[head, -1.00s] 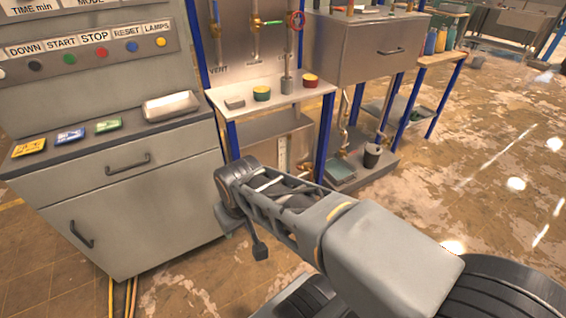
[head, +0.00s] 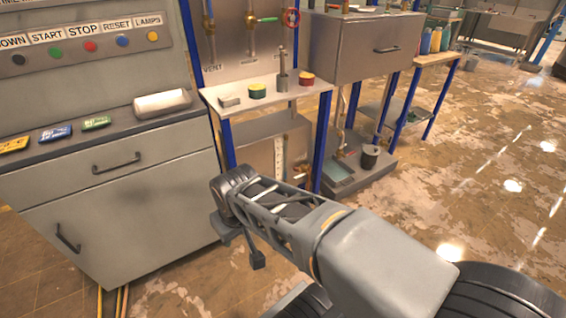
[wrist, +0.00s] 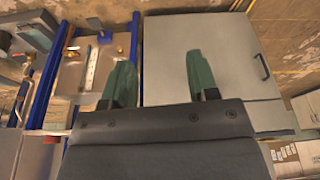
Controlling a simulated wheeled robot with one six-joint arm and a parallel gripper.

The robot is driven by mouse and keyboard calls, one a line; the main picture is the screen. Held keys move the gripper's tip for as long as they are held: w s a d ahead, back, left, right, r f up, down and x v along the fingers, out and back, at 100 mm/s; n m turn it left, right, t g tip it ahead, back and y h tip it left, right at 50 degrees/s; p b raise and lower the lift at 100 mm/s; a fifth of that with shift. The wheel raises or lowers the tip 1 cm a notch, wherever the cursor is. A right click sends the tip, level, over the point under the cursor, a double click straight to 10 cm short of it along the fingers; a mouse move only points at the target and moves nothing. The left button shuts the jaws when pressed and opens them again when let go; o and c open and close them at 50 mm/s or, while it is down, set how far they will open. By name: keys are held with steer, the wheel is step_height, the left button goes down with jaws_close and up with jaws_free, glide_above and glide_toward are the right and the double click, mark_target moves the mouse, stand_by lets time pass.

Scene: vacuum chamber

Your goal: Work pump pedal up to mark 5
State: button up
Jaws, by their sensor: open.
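A flat grey-green plate (head: 339,175), which looks like the pump pedal, lies low on a grey base right of the small bench in the head view. I cannot make out its hinge or tilt. A pale upright scale strip (head: 280,158) shows on the panel under the bench and also in the wrist view (wrist: 92,68). Its marks and level are too small to read. My gripper (wrist: 159,62) is open, with two green fingers apart and nothing between them. It is over the area in front of the cabinet and bench, apart from the plate. Its fingers are not clear in the head view.
A grey cabinet (head: 125,205) with a button console stands left. The small bench (head: 267,98) has blue legs and carries small pots. A dark bucket (head: 370,157) stands right of the plate. Open worn floor (head: 430,200) lies to the right.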

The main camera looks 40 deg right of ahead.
jaws_close()
stand_by(1.4)
